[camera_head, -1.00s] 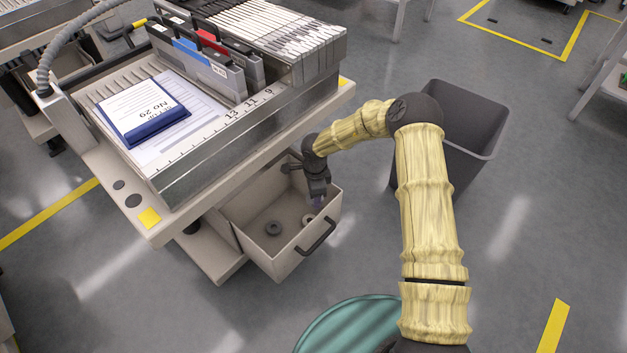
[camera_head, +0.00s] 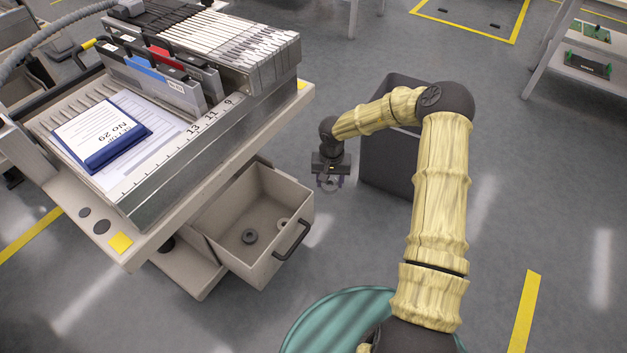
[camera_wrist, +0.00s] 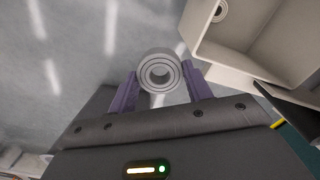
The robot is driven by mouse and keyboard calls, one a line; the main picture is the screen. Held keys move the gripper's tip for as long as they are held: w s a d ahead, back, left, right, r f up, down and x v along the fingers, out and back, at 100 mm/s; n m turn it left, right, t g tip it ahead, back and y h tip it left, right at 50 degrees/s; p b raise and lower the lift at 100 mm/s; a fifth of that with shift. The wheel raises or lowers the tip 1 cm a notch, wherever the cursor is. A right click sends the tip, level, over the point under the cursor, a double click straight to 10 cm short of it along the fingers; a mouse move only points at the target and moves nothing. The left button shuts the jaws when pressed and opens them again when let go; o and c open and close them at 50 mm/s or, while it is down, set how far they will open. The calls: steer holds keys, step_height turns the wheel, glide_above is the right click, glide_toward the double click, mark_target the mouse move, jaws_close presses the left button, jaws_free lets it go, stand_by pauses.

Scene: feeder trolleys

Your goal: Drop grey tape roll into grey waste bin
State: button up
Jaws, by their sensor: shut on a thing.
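My gripper (camera_head: 330,180) is shut on a grey tape roll (camera_wrist: 159,73), which sits between the two purple fingers in the wrist view. In the head view the roll is small and partly hidden at the fingertips. My gripper is in the air over the floor, between the open drawer and the waste bin. The dark grey waste bin (camera_head: 385,165) stands on the floor just right of my gripper. My arm covers much of the bin and its opening.
The open beige drawer (camera_head: 226,268) of the feeder trolley (camera_head: 215,150) is left of my gripper. The wrist view shows the drawer (camera_wrist: 225,57) too. A shelf with circuit boards (camera_head: 588,65) stands at the right.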

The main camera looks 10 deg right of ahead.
steer(key=shift+s+d+n, duration=0.1)
steer(key=shift+d+n, duration=0.4)
steer(key=shift+d, duration=0.2)
steer(key=shift+s+d+n, duration=0.2)
steer(key=shift+d+n, duration=0.1)
steer(key=shift+n, duration=0.1)
steer(key=shift+s+r+p, duration=0.1)
steer(key=shift+r+p, duration=0.45)
steer(key=shift+p, duration=0.15)
steer(key=s+r+p, duration=0.6)
steer(key=r+p, duration=0.3)
steer(key=p, duration=0.9)
steer(key=s+r+p, duration=0.6)
steer(key=r+p, duration=0.3)
steer(key=p, duration=0.9)
steer(key=shift+s+r, duration=0.35)
steer(key=shift+s, duration=0.05)
steer(key=shift+d, duration=0.1)
